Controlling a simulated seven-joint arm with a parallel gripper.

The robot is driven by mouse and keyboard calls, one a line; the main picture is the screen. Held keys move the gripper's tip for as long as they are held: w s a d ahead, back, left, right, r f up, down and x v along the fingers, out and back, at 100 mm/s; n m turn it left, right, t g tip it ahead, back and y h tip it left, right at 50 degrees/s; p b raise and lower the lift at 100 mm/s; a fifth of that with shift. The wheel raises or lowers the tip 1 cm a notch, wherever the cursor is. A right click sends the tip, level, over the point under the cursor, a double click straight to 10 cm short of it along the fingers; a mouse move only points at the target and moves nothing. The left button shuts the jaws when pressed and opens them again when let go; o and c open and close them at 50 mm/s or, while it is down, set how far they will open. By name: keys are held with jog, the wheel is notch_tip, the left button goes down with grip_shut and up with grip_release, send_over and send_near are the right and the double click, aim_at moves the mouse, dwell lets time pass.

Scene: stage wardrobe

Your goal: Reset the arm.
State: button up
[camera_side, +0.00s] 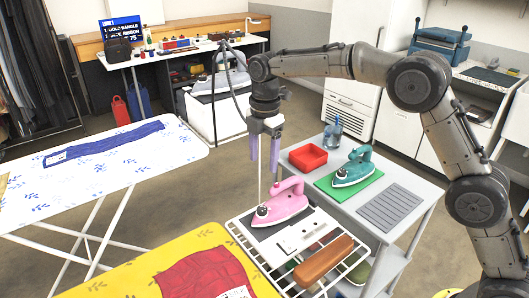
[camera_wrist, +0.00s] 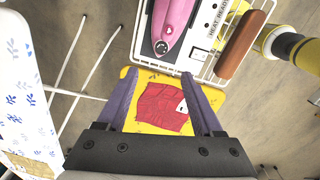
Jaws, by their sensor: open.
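My gripper (camera_side: 265,153) hangs in the side view, pointing down, above and behind the pink iron. Its two purple fingers are apart with nothing between them. In the wrist view my gripper (camera_wrist: 163,100) is also open and empty; a yellow ironing board (camera_wrist: 150,125) with a red cloth (camera_wrist: 162,108) on it shows far below, between the fingers. The pink iron (camera_side: 282,204) rests on a white wire rack (camera_side: 262,262). It also shows at the top of the wrist view (camera_wrist: 172,22).
A teal iron (camera_side: 353,168) on a green mat, a red tray (camera_side: 307,157) and a glass (camera_side: 332,133) stand on the grey cart (camera_side: 402,180). A white board (camera_side: 95,185) with blue cloth is at left. A brown-handled item (camera_side: 323,259) lies on the rack. Air around my gripper looks clear.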

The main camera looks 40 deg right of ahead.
jog(key=shift+d+r, duration=0.2)
jog(key=shift+r, duration=0.3)
jog(key=s+d+r+m+t, duration=0.1)
jog(key=s+d+r, duration=0.2)
jog(key=s+r, duration=0.3)
jog(key=s+d+r+m+t, duration=0.1)
jog(key=s+d+r+t, duration=0.2)
jog(key=r, duration=0.5)
jog(key=s+d+r+m, duration=0.25)
jog(key=s+m, duration=0.25)
jog(key=s, duration=0.8)
jog(key=s+d+f+m+t, duration=0.1)
jog(key=s+d+f+m, duration=0.1)
jog(key=s+f+m, duration=1)
jog(key=shift+s+f+m, duration=0.15)
jog(key=shift+s+m, duration=0.45)
jog(key=shift+s, duration=0.5)
